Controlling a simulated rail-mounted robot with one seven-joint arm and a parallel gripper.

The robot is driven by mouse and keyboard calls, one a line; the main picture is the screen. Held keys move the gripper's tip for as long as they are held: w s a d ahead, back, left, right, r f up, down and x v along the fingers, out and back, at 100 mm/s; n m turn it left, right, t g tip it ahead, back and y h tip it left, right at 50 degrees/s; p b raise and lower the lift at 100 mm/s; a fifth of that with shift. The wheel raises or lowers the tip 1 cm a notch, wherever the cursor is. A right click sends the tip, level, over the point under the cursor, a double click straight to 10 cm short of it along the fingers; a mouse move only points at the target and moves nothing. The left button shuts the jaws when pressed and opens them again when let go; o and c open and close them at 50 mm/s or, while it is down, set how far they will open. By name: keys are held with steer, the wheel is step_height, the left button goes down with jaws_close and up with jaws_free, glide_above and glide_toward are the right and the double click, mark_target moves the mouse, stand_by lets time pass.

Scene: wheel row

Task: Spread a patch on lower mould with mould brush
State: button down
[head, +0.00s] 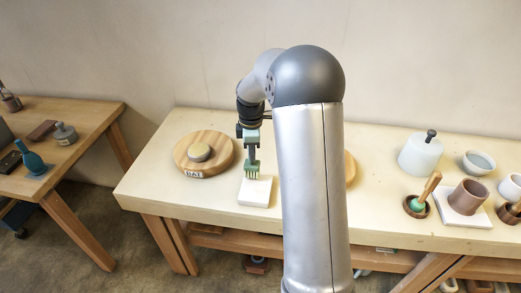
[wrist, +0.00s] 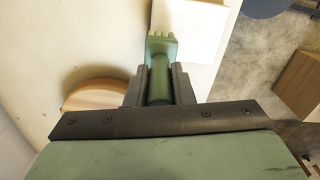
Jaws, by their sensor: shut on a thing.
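My gripper (head: 251,138) points down over the pale table and is shut on the green handle of the mould brush (head: 253,167). In the wrist view the jaws (wrist: 160,88) clasp the handle from both sides, and the brush head (wrist: 161,42) with pale green bristles sticks out beyond the fingertips. A white square block (head: 255,191), which looks like the lower mould, lies below the brush near the table's front edge. It also shows in the wrist view (wrist: 190,28). The bristles are over the block's back part; I cannot tell whether they touch it. No patch is discernible on it.
My arm hides part of another wooden disc (head: 350,168). Right are a white lidded jar (head: 420,155), a brown cup (head: 468,196) and a green-tipped tool (head: 428,190) in a holder.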

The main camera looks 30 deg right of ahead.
steer(key=shift+s+d+r, duration=0.1)
steer(key=shift+s+d, duration=0.05)
steer(key=shift+d, duration=0.05)
steer(key=shift+f, duration=0.65)
steer(key=shift+f, duration=0.2)
steer(key=s+a+r, duration=0.2)
steer(key=s+a, duration=0.3)
steer(key=s, duration=0.1)
steer(key=shift+s+r, duration=0.15)
steer(key=shift+s, duration=0.2)
stand_by(0.5)
stand_by(0.3)
